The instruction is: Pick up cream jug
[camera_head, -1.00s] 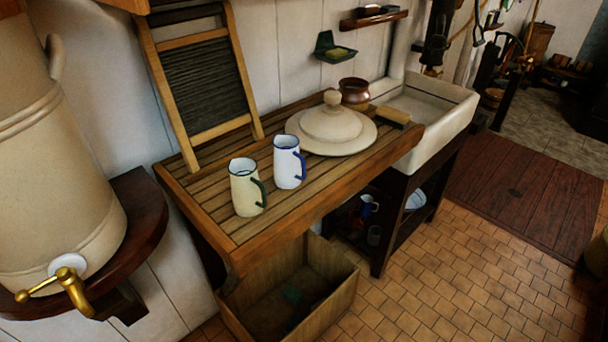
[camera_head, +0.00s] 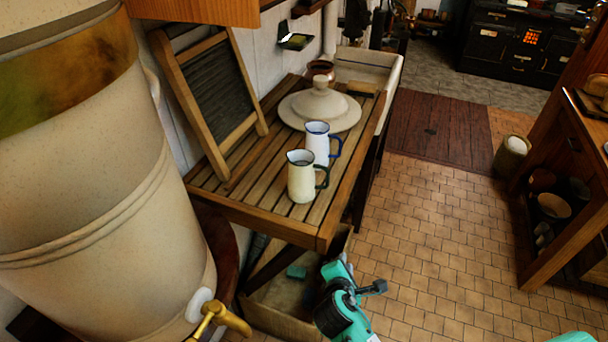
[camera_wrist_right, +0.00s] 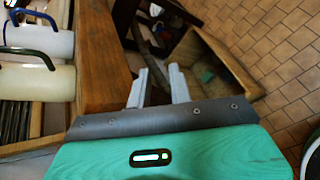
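The cream jug (camera_head: 301,178) stands upright on the slatted wooden draining board (camera_head: 240,206), near its front corner. It has a dark green handle on its right side. A white jug (camera_head: 317,142) with a blue handle stands just behind it. In the right wrist view the cream jug (camera_wrist_right: 38,92) lies at the left, partly cut off. My right gripper (camera_head: 343,262) is low, beyond the board's near edge and above the crate. In its wrist view, the two fingers (camera_wrist_right: 162,82) are apart with nothing between them. My left gripper is not in view.
A large stoneware urn (camera_head: 95,190) with a brass tap fills the left. A washboard (camera_head: 212,100) leans behind the jugs. A large cream lid (camera_head: 318,104) lies farther along the board. A wooden crate (camera_head: 262,318) stands below. The tiled floor (camera_head: 440,230) at right is open.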

